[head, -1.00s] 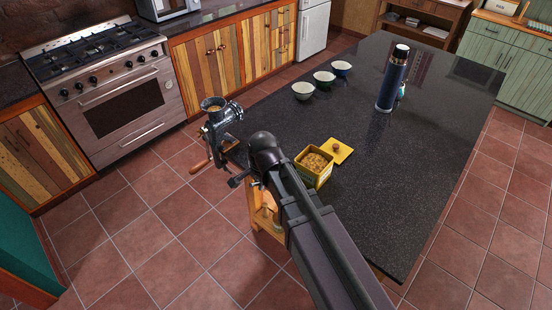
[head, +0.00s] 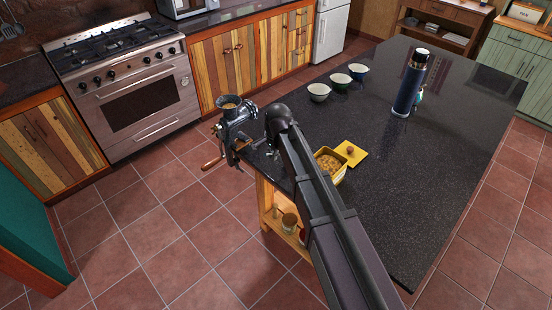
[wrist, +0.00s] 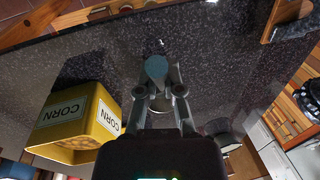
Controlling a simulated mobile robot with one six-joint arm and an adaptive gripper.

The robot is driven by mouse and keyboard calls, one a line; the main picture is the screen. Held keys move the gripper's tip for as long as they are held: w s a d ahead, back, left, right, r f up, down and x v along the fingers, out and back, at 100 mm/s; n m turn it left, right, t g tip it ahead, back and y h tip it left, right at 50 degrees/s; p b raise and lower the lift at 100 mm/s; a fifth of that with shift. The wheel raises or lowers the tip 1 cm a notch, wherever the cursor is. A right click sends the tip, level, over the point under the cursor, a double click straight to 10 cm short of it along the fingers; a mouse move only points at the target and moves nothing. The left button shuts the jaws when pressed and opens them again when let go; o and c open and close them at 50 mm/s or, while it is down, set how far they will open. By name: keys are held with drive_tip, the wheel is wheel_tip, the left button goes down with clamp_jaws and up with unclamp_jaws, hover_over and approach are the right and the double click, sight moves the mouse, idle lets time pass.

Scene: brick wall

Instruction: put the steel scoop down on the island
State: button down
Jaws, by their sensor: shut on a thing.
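My gripper (wrist: 160,85) shows in the wrist view with its fingers closed on the steel scoop (wrist: 156,68). Only a rounded blue-grey part of the scoop shows clearly between the fingertips; the rest is hard to make out. The dark speckled top of the island (head: 420,180) fills the view behind it. I cannot tell whether the scoop touches the top. In the head view my arm crosses the near left end of the island and hides most of the gripper and scoop.
A yellow corn tin (wrist: 75,115) stands beside the gripper, its lid (head: 351,153) lying next to it. A metal grinder (head: 236,122) is at the island's left edge. Bowls (head: 340,80) and a dark blue flask (head: 409,82) stand farther back. The right of the top is clear.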

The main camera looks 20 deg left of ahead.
drive_tip(key=shift+w+a, duration=0.25)
drive_tip(key=shift+w, duration=0.5)
drive_tip(key=shift+w+a, duration=0.15)
drive_tip(key=shift+w, duration=0.15)
drive_tip(key=shift+w+a+f+b, duration=0.1)
drive_tip(key=shift+w+f+b, duration=0.2)
drive_tip(key=shift+f+b, duration=1.6)
drive_tip(key=shift+f, duration=0.15)
drive_tip(key=c, duration=0.8)
unclamp_jaws()
drive_tip(key=shift+r, duration=0.25)
